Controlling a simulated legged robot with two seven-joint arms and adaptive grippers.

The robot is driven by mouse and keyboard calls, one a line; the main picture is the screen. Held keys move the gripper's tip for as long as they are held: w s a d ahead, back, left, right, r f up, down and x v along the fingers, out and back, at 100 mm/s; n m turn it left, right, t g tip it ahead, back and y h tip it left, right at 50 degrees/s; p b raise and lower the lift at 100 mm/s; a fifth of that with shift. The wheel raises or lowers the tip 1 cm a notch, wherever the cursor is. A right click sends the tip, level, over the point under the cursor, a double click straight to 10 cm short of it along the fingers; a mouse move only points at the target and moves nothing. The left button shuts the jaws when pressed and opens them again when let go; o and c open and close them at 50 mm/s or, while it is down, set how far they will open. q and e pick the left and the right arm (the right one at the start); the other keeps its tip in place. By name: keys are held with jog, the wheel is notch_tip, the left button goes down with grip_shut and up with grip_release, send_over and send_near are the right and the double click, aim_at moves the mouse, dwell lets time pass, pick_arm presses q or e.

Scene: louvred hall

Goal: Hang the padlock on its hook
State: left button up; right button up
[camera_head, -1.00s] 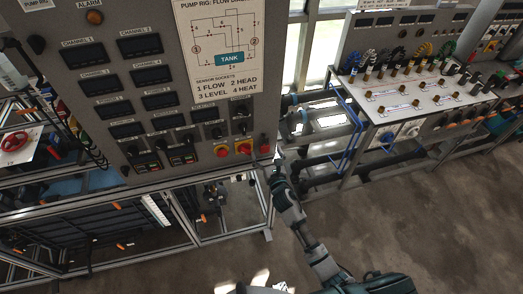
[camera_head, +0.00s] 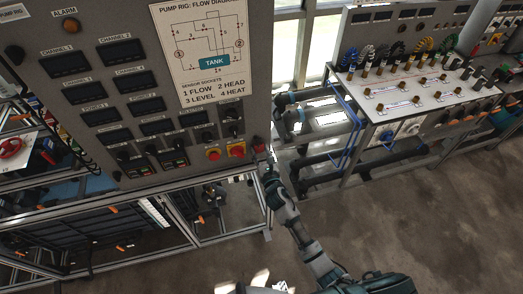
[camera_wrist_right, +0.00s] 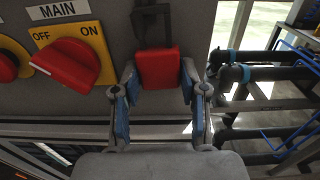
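The red padlock (camera_wrist_right: 158,68) is upright in front of the grey panel, right of the yellow MAIN switch, in the right wrist view. It also shows small at the panel's lower right corner in the head view (camera_head: 258,144). My right gripper (camera_wrist_right: 160,82) has its blue-padded fingers on both sides of the padlock body, seemingly touching it. In the head view this gripper (camera_head: 267,165) is just below the padlock. A dark fitting (camera_wrist_right: 152,24) is directly above the padlock; whether the padlock hangs on it I cannot tell. My left gripper is not in view.
The MAIN switch (camera_wrist_right: 75,55) with its red knob sits close left of my right gripper. Pipes (camera_wrist_right: 262,102) run behind on the right. A bench (camera_head: 415,92) with plugs and sockets stands farther right. The floor (camera_head: 400,215) in front of it is clear.

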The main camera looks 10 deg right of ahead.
jog(key=shift+a+r, duration=0.15)
grip_shut()
jog(key=shift+a+r, duration=0.2)
jog(key=shift+a, duration=0.55)
jog(key=shift+r+p, duration=0.3)
jog(key=shift+p, duration=0.15)
jog(key=shift+d+r, duration=0.15)
jog(key=shift+d, duration=0.4)
jog(key=shift+a+r+p, duration=0.15)
jog(key=shift+a+p, duration=0.15)
jog(key=shift+p, duration=0.1)
jog(key=shift+s, duration=0.2)
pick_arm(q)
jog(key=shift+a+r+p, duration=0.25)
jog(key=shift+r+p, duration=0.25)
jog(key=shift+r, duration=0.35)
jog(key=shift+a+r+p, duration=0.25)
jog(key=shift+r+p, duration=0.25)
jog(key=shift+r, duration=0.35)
pick_arm(e)
jog(key=s, duration=1)
jog(key=shift+d, duration=0.45)
